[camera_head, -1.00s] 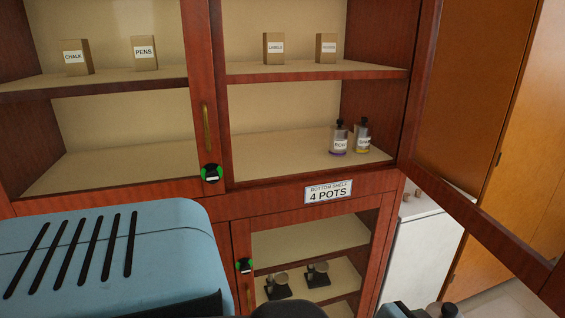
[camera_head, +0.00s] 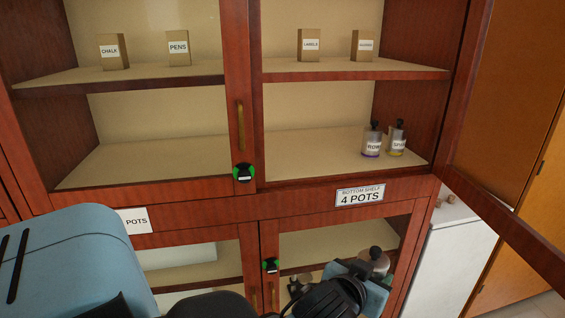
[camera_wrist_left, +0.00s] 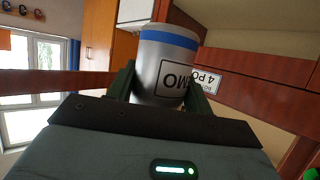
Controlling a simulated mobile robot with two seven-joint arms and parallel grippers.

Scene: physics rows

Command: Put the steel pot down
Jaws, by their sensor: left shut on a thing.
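The steel pot (camera_head: 374,267) is a grey cylinder with a black knob on top in the head view, in front of the lower right cabinet bay. In the left wrist view the pot (camera_wrist_left: 165,65) shows a blue band and an upside-down, partly hidden label. My left gripper (camera_head: 364,279) is shut on the pot, one finger on each side of it. The pot is held in the air, apart from any shelf as far as I can see. The bay's bottom shelf is hidden behind my arm. My right gripper is not in view.
Two labelled bottles (camera_head: 372,143) stand on the shelf above. The upper right door (camera_head: 510,222) hangs open to the right. The lower right bay has a shelf (camera_head: 330,243) with dark items (camera_head: 298,286) below it. A white counter (camera_head: 455,255) stands right.

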